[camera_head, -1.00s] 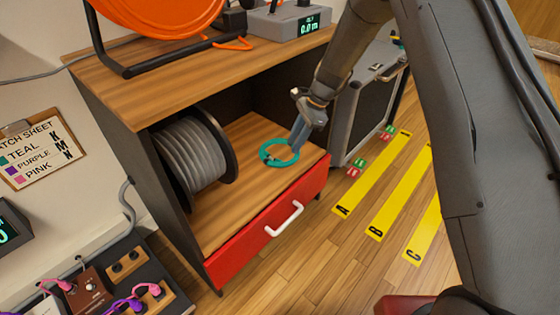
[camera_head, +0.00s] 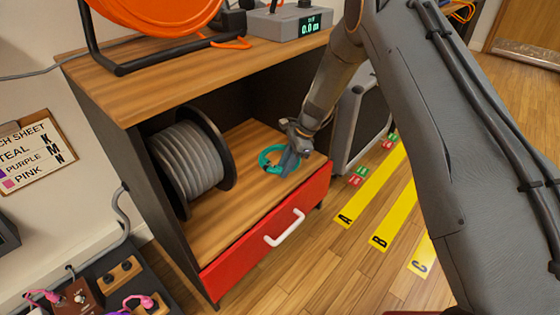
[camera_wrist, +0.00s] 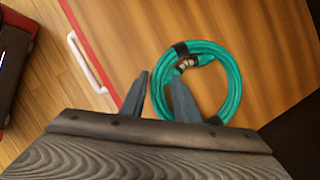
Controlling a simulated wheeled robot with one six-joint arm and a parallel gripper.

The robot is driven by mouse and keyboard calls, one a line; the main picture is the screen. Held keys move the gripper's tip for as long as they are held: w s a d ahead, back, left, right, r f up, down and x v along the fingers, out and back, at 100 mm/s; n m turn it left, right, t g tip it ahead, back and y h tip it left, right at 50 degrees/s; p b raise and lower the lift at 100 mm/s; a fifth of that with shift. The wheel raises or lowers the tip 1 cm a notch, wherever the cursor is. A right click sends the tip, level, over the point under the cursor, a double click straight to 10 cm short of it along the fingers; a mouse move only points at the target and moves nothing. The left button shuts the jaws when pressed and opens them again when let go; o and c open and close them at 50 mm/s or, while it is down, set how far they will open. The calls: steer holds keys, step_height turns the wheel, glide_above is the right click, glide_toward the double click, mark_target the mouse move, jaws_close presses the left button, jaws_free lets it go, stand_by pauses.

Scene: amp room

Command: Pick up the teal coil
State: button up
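The teal coil (camera_head: 270,160) lies flat on the wooden shelf inside the cabinet, near its right front. In the wrist view the teal coil (camera_wrist: 234,80) shows as a ring of cable with a black strap and metal connectors at its upper left. My gripper (camera_head: 285,172) is low at the coil's right side. In the wrist view my gripper (camera_wrist: 160,78) has its two fingers apart, with nothing seen held between them. The right finger overlaps the coil's left edge in the picture; the left finger is outside the ring. I cannot tell whether they touch it.
A grey cable reel (camera_head: 188,165) stands on the shelf to the left. The red drawer front (camera_head: 240,250) with a white handle (camera_head: 285,228) is below. The cabinet top (camera_head: 200,68) hangs over the shelf. Yellow floor strips (camera_head: 372,188) lie to the right.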

jaws_close()
steer(key=shift+r, duration=0.2)
